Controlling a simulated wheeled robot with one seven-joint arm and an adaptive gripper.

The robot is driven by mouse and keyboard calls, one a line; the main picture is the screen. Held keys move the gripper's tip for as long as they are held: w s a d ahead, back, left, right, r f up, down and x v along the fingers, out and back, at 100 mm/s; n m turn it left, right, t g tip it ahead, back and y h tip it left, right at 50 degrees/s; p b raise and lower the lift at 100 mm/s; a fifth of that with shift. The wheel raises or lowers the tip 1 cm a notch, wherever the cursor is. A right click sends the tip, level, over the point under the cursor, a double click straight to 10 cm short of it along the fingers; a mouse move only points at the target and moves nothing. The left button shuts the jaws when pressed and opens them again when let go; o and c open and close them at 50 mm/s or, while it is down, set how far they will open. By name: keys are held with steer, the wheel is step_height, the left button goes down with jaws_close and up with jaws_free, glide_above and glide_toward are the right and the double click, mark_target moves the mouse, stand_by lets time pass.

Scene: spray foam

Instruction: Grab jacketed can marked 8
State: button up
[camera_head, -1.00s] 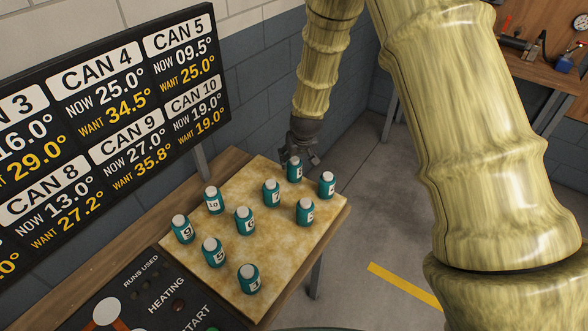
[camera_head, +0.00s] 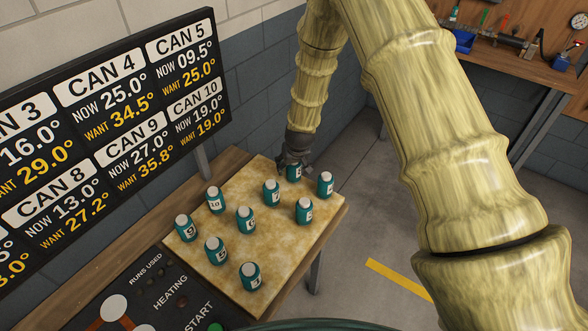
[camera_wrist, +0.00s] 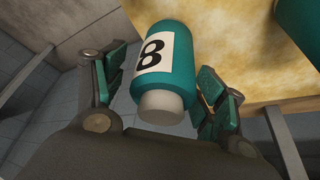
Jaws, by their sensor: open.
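The jacketed can marked 8 (camera_wrist: 167,62) is teal with a white label and a pale grey cap, seen large in the wrist view. In the head view the can (camera_head: 294,173) stands at the far corner of the mottled tan board (camera_head: 240,259), its top partly hidden by my gripper (camera_head: 294,160). In the wrist view my gripper (camera_wrist: 158,90) is open, with one finger on each side of the can. The right finger is close to the can; I cannot tell whether it touches. A wider gap shows at the left finger.
Several similar teal cans stand on the board, including the can marked 10 (camera_head: 215,200) and one at the right edge (camera_head: 325,185). A temperature display board (camera_head: 100,140) rises at the left. A control panel (camera_head: 165,300) lies in front.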

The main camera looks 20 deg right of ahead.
steer(key=c, duration=1.2)
steer(key=shift+r, duration=0.15)
